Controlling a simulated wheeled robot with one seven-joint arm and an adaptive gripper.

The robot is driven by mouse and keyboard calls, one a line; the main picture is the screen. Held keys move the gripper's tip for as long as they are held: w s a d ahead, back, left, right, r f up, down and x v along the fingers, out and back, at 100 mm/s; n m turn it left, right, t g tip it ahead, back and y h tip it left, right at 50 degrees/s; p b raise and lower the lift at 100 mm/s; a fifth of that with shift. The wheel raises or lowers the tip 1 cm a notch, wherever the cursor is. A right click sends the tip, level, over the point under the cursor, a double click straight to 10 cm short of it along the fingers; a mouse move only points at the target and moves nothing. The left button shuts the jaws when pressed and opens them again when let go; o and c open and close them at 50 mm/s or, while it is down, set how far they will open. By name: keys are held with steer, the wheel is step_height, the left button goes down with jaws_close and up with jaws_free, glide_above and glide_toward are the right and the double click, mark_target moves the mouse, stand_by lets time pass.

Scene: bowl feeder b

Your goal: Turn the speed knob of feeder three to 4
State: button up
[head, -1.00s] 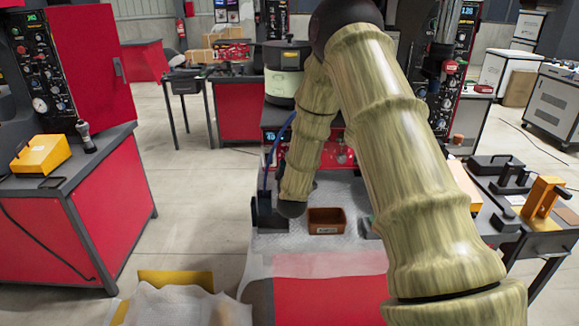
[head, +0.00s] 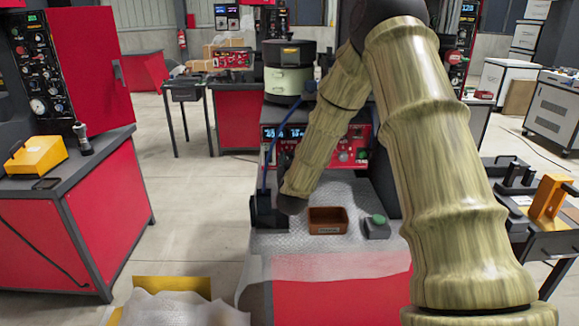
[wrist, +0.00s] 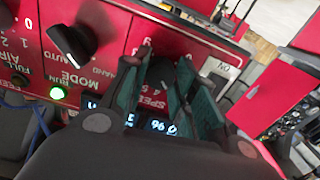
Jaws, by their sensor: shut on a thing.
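In the wrist view my gripper (wrist: 165,72) has its two dark green fingers on either side of a dark knob (wrist: 163,76) on the red panel (wrist: 118,62), shut on it. The word SPEED and the figures 4 and 5 show beside this knob. Its pointer is too hidden to read. A lit blue-white display (wrist: 163,127) lies partly behind the fingers. In the head view the red feeder panel (head: 350,150) stands below the pale green bowl unit (head: 284,82). My forearm covers part of the panel, and my fingers cannot be made out there.
In the head view a brown bin (head: 328,220) and a green-button box (head: 377,226) lie on the metal plate before the feeder.

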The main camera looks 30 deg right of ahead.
steer(key=shift+s+f+m+b, duration=0.1)
steer(key=shift+m+b, duration=0.8)
steer(key=shift+m, duration=0.75)
steer(key=shift+f+m+b, duration=0.1)
steer(key=shift+m+b, duration=0.75)
steer(key=shift+m, duration=0.8)
steer(key=o, duration=1)
steer(key=shift+r, duration=0.1)
steer(key=shift+o, duration=0.2)
steer(key=v, duration=1.2)
